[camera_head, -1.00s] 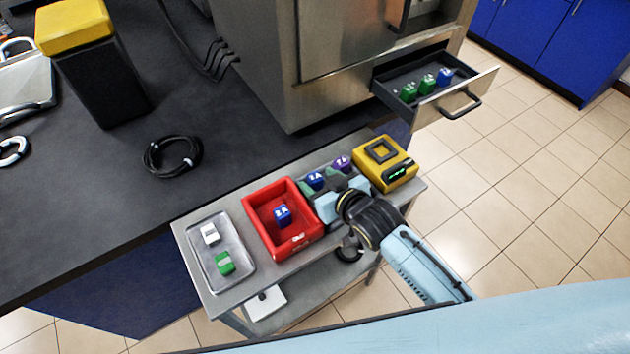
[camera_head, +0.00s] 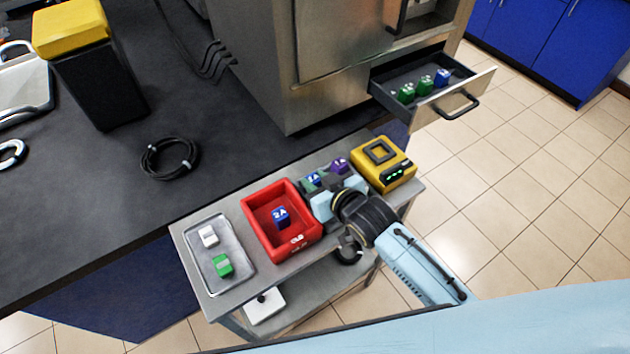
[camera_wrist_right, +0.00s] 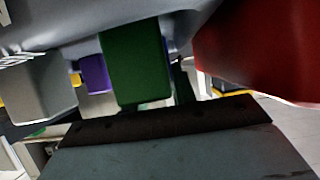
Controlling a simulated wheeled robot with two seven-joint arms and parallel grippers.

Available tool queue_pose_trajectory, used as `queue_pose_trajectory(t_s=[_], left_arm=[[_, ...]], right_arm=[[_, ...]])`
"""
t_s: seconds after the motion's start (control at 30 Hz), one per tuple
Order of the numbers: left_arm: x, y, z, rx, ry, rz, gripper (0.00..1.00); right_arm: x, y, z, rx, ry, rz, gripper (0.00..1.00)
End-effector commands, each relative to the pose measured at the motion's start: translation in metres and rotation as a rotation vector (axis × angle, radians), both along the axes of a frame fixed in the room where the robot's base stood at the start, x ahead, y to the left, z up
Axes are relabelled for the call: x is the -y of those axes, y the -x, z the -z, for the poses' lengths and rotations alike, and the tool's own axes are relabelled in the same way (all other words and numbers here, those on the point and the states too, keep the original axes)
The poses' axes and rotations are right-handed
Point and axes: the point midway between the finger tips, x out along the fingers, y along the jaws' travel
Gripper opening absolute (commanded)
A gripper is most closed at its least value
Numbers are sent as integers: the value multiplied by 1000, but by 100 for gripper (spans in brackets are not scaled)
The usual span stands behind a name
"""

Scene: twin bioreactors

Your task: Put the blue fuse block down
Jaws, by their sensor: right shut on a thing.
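My right gripper (camera_head: 322,193) is low over the trolley, just right of the red bin. It is shut on a blue fuse block (camera_head: 314,179), whose lettered top shows at the far side of the jaws; the jaws hide the rest. A purple block (camera_head: 340,165) stands close behind, and it also shows in the right wrist view (camera_wrist_right: 95,74). A green block (camera_wrist_right: 138,68) is large in the middle of that view. I cannot tell whether the blue block touches the surface below. Another blue block (camera_head: 281,216) marked 2A sits in the red bin (camera_head: 296,243). My left gripper is not in view.
A metal tray (camera_head: 237,280) with a white block (camera_head: 208,236) and a green block (camera_head: 222,265) is at the trolley's left. A yellow device (camera_head: 384,166) stands close right of the gripper. An open drawer (camera_head: 483,82) with several blocks juts out behind.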

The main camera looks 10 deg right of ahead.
Motion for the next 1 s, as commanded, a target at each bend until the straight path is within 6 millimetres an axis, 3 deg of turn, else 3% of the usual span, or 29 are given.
queue_pose_trajectory(t_s=[0.5,0.73,0.87,1.0], left_arm=[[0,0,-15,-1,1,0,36],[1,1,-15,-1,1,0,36],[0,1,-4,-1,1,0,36],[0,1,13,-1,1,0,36]], right_arm=[[0,-1,-88,5,1,0,4],[2,0,-101,2,0,6,4],[19,4,-107,3,3,60,4],[54,14,-120,3,7,178,4]])
